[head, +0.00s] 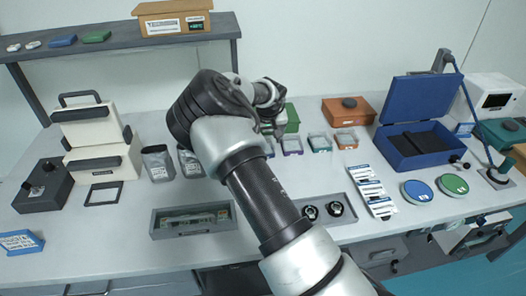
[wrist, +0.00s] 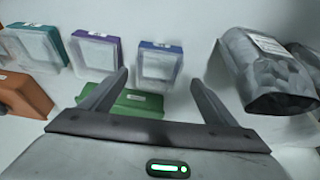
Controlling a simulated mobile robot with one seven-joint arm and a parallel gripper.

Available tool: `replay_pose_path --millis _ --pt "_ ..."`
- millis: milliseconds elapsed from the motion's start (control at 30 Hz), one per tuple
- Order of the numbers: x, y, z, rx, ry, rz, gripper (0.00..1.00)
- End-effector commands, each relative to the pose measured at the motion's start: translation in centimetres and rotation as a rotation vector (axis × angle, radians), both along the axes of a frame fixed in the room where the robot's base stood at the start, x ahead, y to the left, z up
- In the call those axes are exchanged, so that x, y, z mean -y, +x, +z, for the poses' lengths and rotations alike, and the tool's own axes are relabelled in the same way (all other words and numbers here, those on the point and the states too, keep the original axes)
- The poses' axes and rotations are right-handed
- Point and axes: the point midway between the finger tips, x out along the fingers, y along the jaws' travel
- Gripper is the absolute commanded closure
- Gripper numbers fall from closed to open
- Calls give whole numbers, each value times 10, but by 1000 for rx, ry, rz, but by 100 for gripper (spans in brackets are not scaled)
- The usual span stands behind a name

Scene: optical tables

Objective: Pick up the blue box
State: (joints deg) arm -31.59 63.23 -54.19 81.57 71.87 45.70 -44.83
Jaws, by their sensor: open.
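The small clear box with a blue edge (wrist: 160,62) lies on the table in the wrist view, straight ahead between the lines of my two fingers. In the head view only a bit of this blue box (head: 269,150) shows beside my arm. My gripper (wrist: 159,80) is open, with nothing between its fingers. Its fingertips appear just short of the blue box, and I cannot tell the height gap. In the head view my gripper (head: 277,130) is partly hidden by my arm. A large open blue case (head: 418,146) also stands at the right.
A purple-edged box (wrist: 96,55) and a teal-edged box (wrist: 37,48) stand in the same row. A green box (wrist: 137,104) lies under my gripper. Silver pouches (wrist: 268,72) stand on the other side. A shelf (head: 120,45) is at the back left.

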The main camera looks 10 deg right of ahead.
Motion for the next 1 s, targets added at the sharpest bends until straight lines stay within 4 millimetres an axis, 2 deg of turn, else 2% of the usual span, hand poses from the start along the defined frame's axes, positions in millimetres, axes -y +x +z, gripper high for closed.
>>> replay_pose_path --millis 300,600,667,867,900,1000 --pt "5 16 -39 -3 -4 1 19" --pt "4 19 -44 -1 -1 0 19" --pt "4 19 -44 -1 -1 0 27" --pt "4 19 -44 -1 -1 0 61" --pt "4 19 -43 0 -1 0 64" --pt "4 19 -43 0 -1 0 64"
